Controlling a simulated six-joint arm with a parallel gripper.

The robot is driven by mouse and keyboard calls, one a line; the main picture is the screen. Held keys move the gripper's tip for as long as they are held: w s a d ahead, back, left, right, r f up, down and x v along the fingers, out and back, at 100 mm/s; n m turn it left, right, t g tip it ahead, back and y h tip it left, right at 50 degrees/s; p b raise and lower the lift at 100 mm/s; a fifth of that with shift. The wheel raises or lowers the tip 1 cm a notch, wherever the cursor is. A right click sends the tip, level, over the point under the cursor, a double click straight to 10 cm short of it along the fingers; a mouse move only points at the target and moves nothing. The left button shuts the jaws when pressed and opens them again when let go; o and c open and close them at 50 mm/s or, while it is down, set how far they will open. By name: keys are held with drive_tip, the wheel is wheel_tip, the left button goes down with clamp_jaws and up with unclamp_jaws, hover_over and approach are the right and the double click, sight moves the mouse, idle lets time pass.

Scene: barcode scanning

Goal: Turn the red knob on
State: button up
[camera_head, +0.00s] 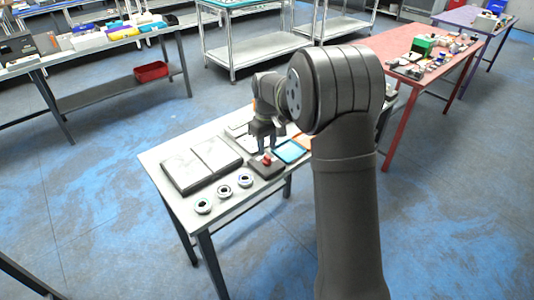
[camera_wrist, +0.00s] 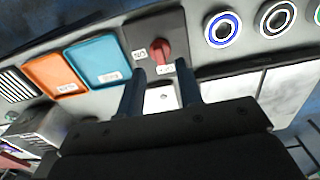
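The red knob (camera_wrist: 160,50) sits on a dark box with two small white labels, one to its left and one just below it in the wrist view; I cannot read them surely. The knob also shows in the head view (camera_head: 267,158), on top of the dark box (camera_head: 262,171) on the table. My gripper (camera_wrist: 160,68) is open and empty, with its two fingers apart. The knob appears just beyond the fingertips, between their lines, and no contact shows. In the head view my gripper (camera_head: 265,146) points down over the box, close above the knob.
Several round ring-like pieces (camera_wrist: 222,29) lie in a row beside the box. A blue tray (camera_wrist: 97,62) and an orange tray (camera_wrist: 56,74) lie on its other side. A flat two-part panel (camera_head: 202,163) lies on the table (camera_head: 233,209) left of the box.

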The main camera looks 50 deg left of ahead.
sight(267, 156)
drive_tip(key=shift+f, duration=1.85)
clamp_jaws()
